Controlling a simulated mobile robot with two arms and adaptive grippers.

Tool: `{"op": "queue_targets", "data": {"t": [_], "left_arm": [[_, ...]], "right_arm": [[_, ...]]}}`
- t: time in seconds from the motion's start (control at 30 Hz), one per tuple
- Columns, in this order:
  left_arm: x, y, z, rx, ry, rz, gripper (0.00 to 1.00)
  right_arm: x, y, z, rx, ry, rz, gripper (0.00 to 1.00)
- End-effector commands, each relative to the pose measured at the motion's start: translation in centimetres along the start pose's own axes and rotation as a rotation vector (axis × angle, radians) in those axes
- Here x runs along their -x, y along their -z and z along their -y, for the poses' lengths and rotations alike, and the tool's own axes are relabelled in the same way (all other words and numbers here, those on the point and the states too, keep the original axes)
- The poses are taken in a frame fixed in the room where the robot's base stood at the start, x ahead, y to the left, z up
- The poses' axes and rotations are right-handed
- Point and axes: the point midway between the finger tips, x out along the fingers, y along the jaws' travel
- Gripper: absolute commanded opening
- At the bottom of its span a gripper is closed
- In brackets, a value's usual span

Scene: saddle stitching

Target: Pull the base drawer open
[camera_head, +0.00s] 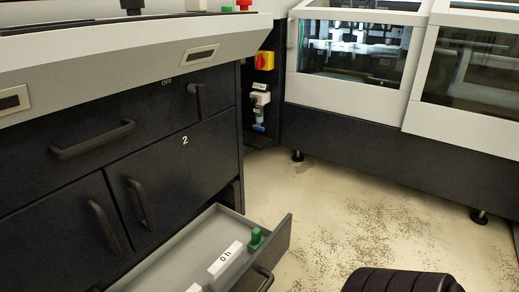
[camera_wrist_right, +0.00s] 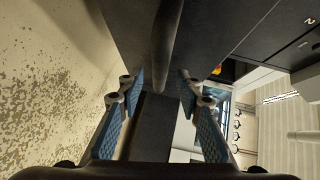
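The base drawer (camera_head: 276,243) stands pulled out from the bottom of the dark cabinet, with its grey inside showing. Its dark bar handle (camera_head: 265,279) is on the front face, partly cut off by the picture's lower edge. In the right wrist view a dark handle bar (camera_wrist_right: 166,45) runs down from the top in front of a dark panel. My right gripper (camera_wrist_right: 160,84) is open, with its blue-padded fingers apart on either side of the bar's line. I see no grip on the bar. My left gripper is not in view.
The drawer holds white blocks (camera_head: 226,262), one marked "0 h", and a green piece (camera_head: 256,238). Cabinet doors (camera_head: 175,165) and an upper drawer (camera_head: 60,180) are shut. A windowed machine (camera_head: 350,110) stands behind. Speckled floor (camera_head: 350,205) is clear between.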

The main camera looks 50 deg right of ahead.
Motion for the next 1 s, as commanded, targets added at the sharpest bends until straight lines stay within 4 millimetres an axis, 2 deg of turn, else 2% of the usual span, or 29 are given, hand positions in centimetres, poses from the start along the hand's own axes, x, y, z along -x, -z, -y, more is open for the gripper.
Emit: {"op": "queue_targets", "data": {"t": [0.1, 0.3, 1.0], "left_arm": [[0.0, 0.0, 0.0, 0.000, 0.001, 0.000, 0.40], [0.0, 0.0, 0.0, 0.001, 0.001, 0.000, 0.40], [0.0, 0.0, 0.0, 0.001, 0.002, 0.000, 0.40]], "right_arm": [[2.0, 0.0, -0.3, 0.002, -0.006, 0.001, 0.33], [3.7, 0.0, -0.2, 0.001, -0.004, 0.002, 0.33], [4.0, -0.1, -0.1, 0.001, -0.002, 0.001, 0.33]]}}
